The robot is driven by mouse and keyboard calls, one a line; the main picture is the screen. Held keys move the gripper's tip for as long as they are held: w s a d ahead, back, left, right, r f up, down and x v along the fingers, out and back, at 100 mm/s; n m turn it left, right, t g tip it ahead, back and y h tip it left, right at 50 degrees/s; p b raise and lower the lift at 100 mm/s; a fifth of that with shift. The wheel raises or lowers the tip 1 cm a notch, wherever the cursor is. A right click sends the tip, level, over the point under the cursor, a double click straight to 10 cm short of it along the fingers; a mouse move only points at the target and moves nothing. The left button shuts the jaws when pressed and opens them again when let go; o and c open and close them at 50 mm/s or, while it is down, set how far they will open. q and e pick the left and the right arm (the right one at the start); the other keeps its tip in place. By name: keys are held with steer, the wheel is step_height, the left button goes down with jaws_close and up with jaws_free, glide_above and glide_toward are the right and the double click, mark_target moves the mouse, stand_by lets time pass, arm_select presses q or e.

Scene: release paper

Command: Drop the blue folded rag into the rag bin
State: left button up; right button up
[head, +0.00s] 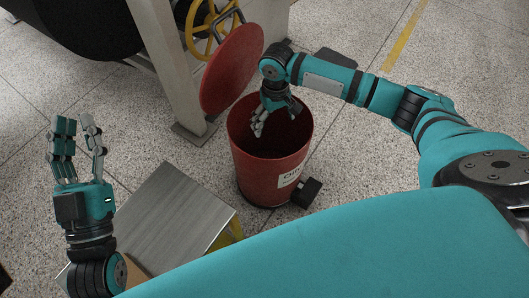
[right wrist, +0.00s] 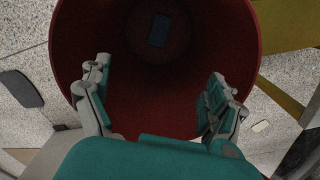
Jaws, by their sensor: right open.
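The red rag bin (head: 262,172) stands on the floor with its round lid (head: 232,70) tilted up at the back left. A white label on its front is only partly readable. My right gripper (head: 259,126) reaches down at the bin's mouth. In the right wrist view, the right gripper (right wrist: 158,80) is open and empty over the dark red interior. A small dark blue rectangle, apparently the blue folded rag (right wrist: 160,30), lies deep in the bin, apart from the fingers. My left gripper (head: 77,138) is raised at the left, fingers up, open and empty.
A grey metal-topped box (head: 165,212) stands left of the bin. A black pedal (head: 306,192) sticks out at the bin's front right. Behind is a machine with a pale post (head: 165,60) and a yellow wheel (head: 203,28).

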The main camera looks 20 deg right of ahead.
step_height(320, 180, up, 11)
stand_by(0.3)
steer(key=shift+s, duration=0.1)
stand_by(0.4)
